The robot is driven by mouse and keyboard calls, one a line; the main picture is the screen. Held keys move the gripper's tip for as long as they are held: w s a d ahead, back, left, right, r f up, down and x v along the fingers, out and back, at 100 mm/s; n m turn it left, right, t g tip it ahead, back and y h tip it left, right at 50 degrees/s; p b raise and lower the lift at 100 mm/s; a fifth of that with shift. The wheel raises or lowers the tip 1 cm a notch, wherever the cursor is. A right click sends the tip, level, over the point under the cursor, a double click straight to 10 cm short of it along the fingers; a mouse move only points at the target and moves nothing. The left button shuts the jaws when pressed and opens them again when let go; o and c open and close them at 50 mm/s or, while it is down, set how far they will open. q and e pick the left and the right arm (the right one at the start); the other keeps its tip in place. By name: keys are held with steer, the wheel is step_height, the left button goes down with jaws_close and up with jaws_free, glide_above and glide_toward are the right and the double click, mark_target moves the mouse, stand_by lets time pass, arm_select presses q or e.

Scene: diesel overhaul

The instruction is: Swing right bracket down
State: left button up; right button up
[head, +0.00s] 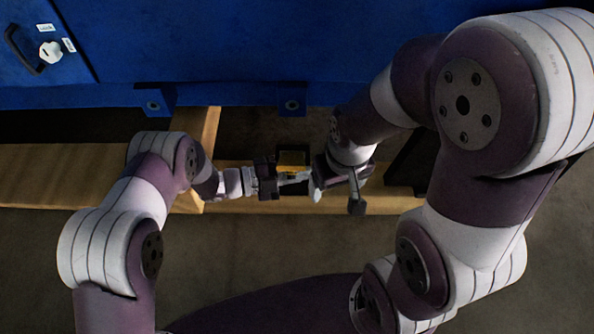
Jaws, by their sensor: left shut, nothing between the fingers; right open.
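Two blue brackets, a left one (153,101) and a right one (291,99), hang from the lower edge of a blue cabinet. I cannot tell which part is the swinging right bracket. A small yellow and dark part (293,160) sits by the wooden beam below the right blue bracket, partly covered by my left gripper. My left gripper (298,178) is shut and empty, pointing right across this part. My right gripper (337,197) is open just to the right of it, close to my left fingertips. Contact cannot be told.
The blue cabinet (230,45) fills the back and has a black handle (22,50) and a white knob (51,51) at upper left. A wooden beam (70,172) runs across below, with a cross piece (210,125). Bare floor (235,260) lies in front.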

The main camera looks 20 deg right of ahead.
arm_select(q)
steer(key=w+a+b, duration=0.1)
steer(key=w+a, duration=0.2)
steer(key=a, duration=1.1)
steer(key=shift+w+r, duration=0.3)
steer(key=shift+r, duration=0.05)
stand_by(0.4)
